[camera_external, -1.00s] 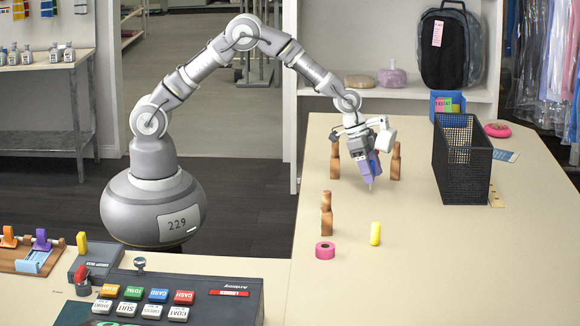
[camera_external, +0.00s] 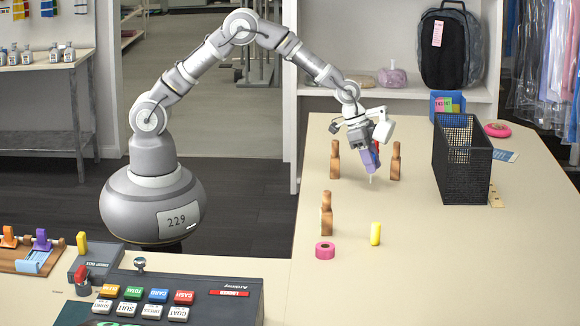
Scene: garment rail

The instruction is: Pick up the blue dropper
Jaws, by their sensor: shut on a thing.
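My gripper (camera_external: 370,163) is over the far part of the table and points down. It is shut on the blue dropper (camera_external: 371,178). The dropper's thin pale tip hangs below the blue-violet shape at the jaws, close above the tabletop. The jaws hide much of the dropper, and I cannot clearly tell finger from dropper body there.
Wooden bottle-shaped pieces stand left (camera_external: 335,160) and right (camera_external: 395,161) of my gripper, another (camera_external: 326,214) nearer. A pink tape roll (camera_external: 325,250) and yellow cylinder (camera_external: 375,234) are in front. A black mesh basket (camera_external: 462,178) stands right. The near right table is clear.

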